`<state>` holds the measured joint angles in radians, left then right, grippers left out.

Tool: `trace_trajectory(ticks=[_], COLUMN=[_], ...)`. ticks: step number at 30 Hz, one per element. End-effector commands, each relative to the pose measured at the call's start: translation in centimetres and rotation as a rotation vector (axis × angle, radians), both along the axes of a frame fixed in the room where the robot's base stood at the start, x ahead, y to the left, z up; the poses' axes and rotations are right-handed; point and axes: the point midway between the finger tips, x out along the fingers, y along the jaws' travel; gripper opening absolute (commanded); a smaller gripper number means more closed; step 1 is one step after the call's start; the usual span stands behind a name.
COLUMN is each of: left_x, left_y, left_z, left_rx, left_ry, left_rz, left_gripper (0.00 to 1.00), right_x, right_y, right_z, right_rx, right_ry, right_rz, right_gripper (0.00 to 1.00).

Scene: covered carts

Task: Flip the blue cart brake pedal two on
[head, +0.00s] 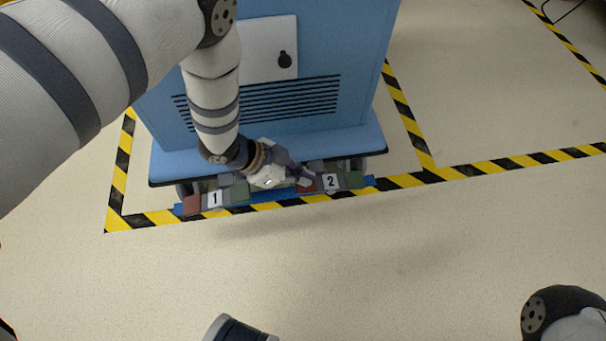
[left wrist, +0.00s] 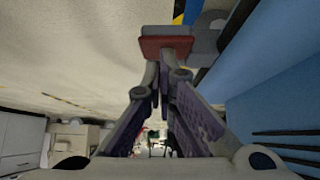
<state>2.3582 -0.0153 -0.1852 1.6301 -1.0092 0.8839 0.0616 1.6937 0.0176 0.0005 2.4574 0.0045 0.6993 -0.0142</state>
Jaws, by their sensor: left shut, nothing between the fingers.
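The blue cart (head: 310,120) stands at the top middle of the head view. Brake pedal two, labelled 2 (head: 331,181), is low at its front edge, with a red pad (head: 306,187) on its left and a green pad (head: 355,179) on its right. My left gripper (head: 304,179) is shut and empty, its tips at the red pad. In the left wrist view the red pad (left wrist: 165,47) is right ahead of the closed fingertips (left wrist: 159,72); I cannot tell whether they touch.
Brake pedal one, labelled 1 (head: 215,199), is to the left, with a red pad (head: 192,205) and a green pad (head: 240,193). Yellow-black floor tape (head: 410,180) borders the cart. The floor in front is clear.

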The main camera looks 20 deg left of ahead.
Motion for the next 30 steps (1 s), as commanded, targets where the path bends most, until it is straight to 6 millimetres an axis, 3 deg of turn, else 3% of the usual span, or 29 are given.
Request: trace_trajectory(ticks=[8, 30], left_x=[-0.6, -1.0], left_y=[0.7, 1.4], left_z=[-1.2, -3.0], left_rx=[-0.103, -0.099], left_ry=[-0.066, -0.065], left_rz=[0.002, 0.0], left_gripper=[0.0, 0.0], right_x=[-0.1, -0.1], right_y=[0.0, 0.0], right_z=[-0.1, -0.2], right_rx=[0.001, 0.001], right_ry=[0.003, 0.007], right_rz=[0.001, 0.001], right_gripper=[0.0, 0.0])
